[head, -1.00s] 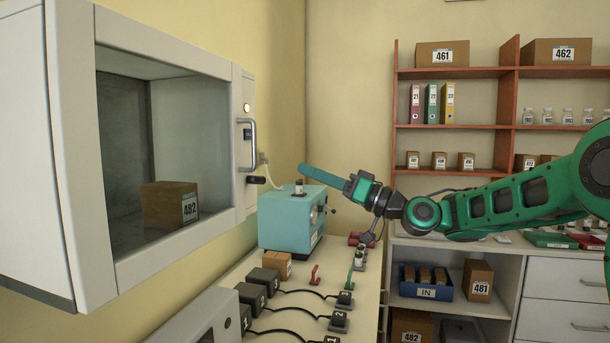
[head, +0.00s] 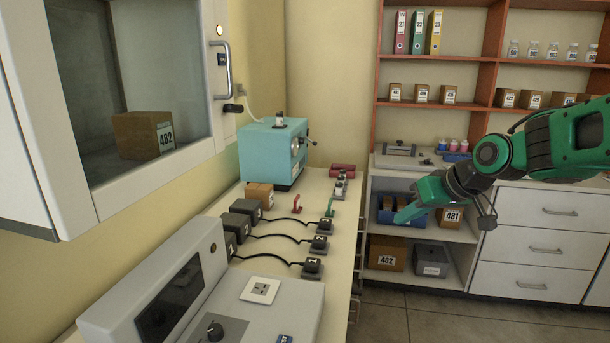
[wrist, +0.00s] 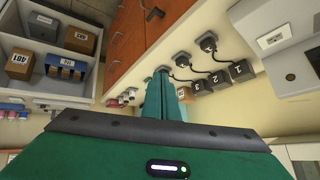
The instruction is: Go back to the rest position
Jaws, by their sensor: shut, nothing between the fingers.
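My gripper (head: 408,213) is green and hangs at the right of the head view, pointing down and to the left. It is in front of the shelf unit with the blue bin, apart from everything around it. In the wrist view its fingers (wrist: 160,95) are together with nothing between them.
The bench (head: 345,215) carries a teal device (head: 268,155), black plugs with cables (head: 312,266) and a grey control panel (head: 270,310). The blue bin (head: 385,215) and box 481 (head: 450,217) sit on the shelf behind my gripper. The floor (head: 450,320) is clear.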

